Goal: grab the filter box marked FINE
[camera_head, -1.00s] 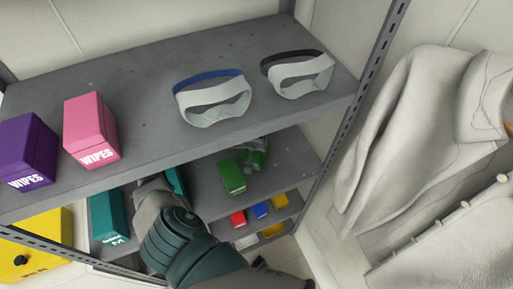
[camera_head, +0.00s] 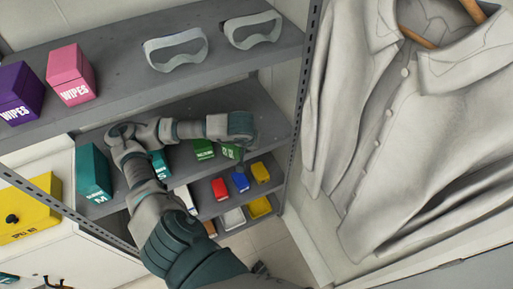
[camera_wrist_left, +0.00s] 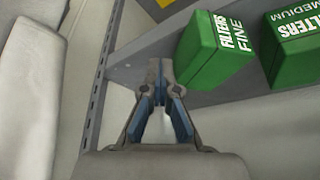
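The green filter box marked FINE (camera_wrist_left: 205,48) stands on a grey shelf in the left wrist view. In the head view it is the right-hand green box (camera_head: 232,152), partly covered by my left wrist. My left gripper (camera_wrist_left: 159,78) is just left of the FINE box in the left wrist view, apart from it. Its fingertips are together with nothing between them. In the head view my left forearm reaches right along the shelf, and its fingers are hidden. My right gripper is in neither view.
A green MEDIUM filter box (camera_wrist_left: 295,45) stands beside the FINE box. Teal boxes (camera_head: 93,172) stand farther left on that shelf. The upper shelf (camera_head: 125,100) is above my forearm. A perforated post (camera_head: 303,95) and a hanging coat (camera_head: 400,120) are at the right.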

